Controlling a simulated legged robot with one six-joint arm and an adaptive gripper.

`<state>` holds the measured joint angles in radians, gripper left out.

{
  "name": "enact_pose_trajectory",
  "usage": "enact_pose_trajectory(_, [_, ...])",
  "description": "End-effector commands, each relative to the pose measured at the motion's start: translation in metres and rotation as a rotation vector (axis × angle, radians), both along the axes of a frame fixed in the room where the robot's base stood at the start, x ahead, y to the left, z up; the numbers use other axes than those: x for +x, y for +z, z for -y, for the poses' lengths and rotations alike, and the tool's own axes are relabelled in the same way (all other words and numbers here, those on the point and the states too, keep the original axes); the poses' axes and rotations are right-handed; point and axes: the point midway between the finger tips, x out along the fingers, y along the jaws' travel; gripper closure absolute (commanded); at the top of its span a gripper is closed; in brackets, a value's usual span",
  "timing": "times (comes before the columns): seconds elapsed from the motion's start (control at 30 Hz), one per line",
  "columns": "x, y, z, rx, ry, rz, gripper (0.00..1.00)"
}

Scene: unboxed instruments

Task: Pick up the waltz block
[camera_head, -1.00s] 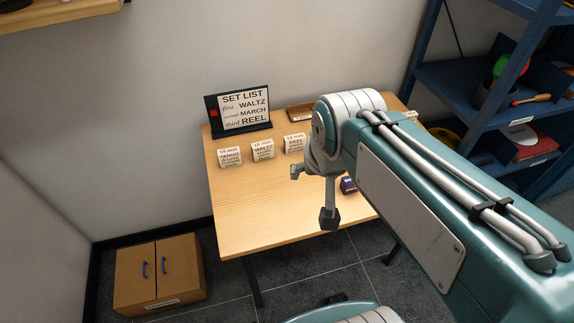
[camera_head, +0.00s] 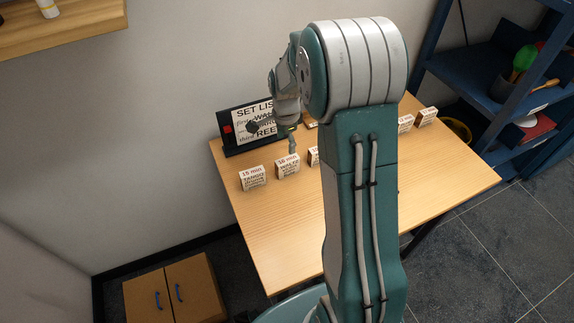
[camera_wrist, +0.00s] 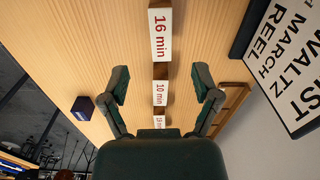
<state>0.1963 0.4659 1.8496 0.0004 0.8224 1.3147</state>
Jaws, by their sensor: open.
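The waltz block (camera_head: 288,165) is a small pale block marked 16 min and WALTZ, standing in a row on the wooden table between the tango block (camera_head: 252,178) and the partly hidden reel block (camera_head: 314,157). My gripper (camera_head: 273,137) is open and empty, above and behind the row near the set list sign (camera_head: 250,122). In the wrist view its spread fingers (camera_wrist: 163,80) flank the 10 min block (camera_wrist: 160,93) in the picture; contact does not show.
The wooden table (camera_head: 280,235) is clear at its front left. More blocks (camera_head: 427,116) stand at its right side. In the wrist view a dark blue box (camera_wrist: 83,108) and a wooden tray (camera_wrist: 235,104) show. A blue shelf (camera_head: 500,90) stands right.

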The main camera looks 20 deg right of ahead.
Motion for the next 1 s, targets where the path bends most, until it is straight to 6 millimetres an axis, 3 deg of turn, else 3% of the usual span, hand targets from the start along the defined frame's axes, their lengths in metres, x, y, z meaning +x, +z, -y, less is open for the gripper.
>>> enact_pose_trajectory(0.3, [0.001, -0.045, 0.0, 0.001, -0.013, -0.008, 0.2])
enact_pose_trajectory(0.57, [0.001, -0.069, 0.002, 0.001, -0.012, -0.006, 0.2])
enact_pose_trajectory(0.8, [0.002, -0.104, 0.006, 0.001, -0.01, -0.006, 0.2])
enact_pose_trajectory(1.0, [0.002, -0.111, 0.006, 0.0, -0.011, -0.002, 0.2])
